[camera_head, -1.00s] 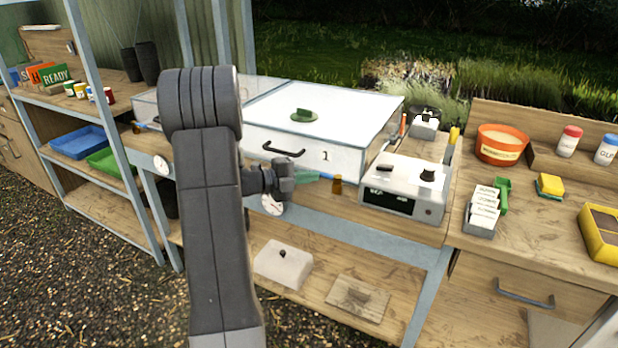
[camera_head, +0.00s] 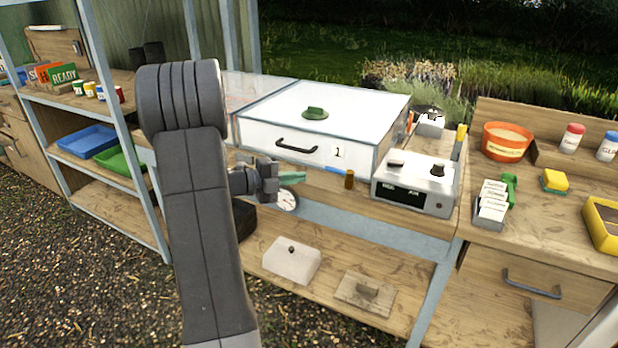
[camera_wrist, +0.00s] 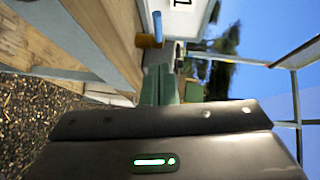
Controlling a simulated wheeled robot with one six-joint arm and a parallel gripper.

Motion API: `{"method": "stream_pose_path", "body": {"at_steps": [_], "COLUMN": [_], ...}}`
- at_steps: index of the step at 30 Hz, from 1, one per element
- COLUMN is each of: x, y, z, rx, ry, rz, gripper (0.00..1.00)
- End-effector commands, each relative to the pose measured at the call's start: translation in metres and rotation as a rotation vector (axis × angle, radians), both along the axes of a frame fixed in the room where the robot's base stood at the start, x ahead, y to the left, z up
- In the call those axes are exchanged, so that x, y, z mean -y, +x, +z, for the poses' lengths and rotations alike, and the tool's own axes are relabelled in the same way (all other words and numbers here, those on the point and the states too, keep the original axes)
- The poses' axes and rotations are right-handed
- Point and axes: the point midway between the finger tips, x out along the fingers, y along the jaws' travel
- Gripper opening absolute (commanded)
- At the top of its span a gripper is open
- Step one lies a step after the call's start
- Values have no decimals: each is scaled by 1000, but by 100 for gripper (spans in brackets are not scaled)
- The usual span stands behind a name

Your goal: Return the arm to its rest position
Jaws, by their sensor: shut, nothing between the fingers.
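My arm rises in front of the bench in the head view, its dark grey links folded at an elbow near the top left. My gripper (camera_head: 292,179) points right, its green fingers shut and empty. It hangs just in front of the bench edge, below the white box marked 1 (camera_head: 359,152) and left of the small amber bottle (camera_head: 349,180). In the wrist view the green fingers (camera_wrist: 160,86) are together with nothing between them. The amber bottle also shows there (camera_wrist: 148,41), beyond the fingertips.
A control unit (camera_head: 414,186) stands right of the white box. A round gauge (camera_head: 287,201) is on the bench front. The lower shelf holds a white block (camera_head: 291,262) and a small wooden board (camera_head: 366,291). A blue-grey shelf post (camera_head: 121,130) stands left of my arm. Gravel floor lies open in front.

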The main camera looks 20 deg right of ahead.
Motion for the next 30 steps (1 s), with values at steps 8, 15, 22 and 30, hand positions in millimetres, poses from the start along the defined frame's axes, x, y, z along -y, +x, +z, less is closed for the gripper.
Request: {"method": "stream_pose_path", "body": {"at_steps": [8, 15, 22, 30], "x": [-38, -42, -41, -9], "y": [4, 4, 4, 0], "z": [5, 6, 6, 1], "rx": [0, 0, 0, -2], "ry": [-1, 0, 0, -1], "rz": [1, -1, -1, -4], "gripper": [0, 0, 0, 0]}}
